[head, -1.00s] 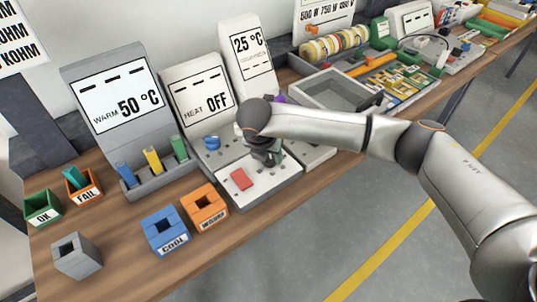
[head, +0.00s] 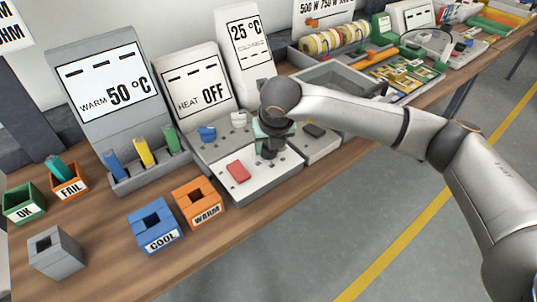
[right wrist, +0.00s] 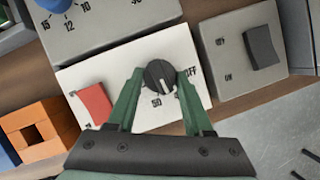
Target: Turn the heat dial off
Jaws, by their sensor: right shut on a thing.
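The heat dial (right wrist: 160,75) is a round dark knob with a white pointer mark on a white panel (right wrist: 215,98). "OFF" and "50" are printed beside it; the pointer faces down in the right wrist view, between the two labels. My right gripper (right wrist: 160,82) is shut on the dial, one green finger on each side. In the head view my right gripper (head: 268,148) reaches down onto the white panel (head: 258,180) and hides the dial. The display behind (head: 198,88) reads "HEAT OFF". My left gripper is not in view.
A red rocker (right wrist: 95,103) is on the same panel, left of the dial. A grey box with a black rocker switch (right wrist: 261,46) stands to the right. Orange "WARM" (head: 199,202) and blue "COOL" (head: 155,226) blocks stand left. The front table strip is clear.

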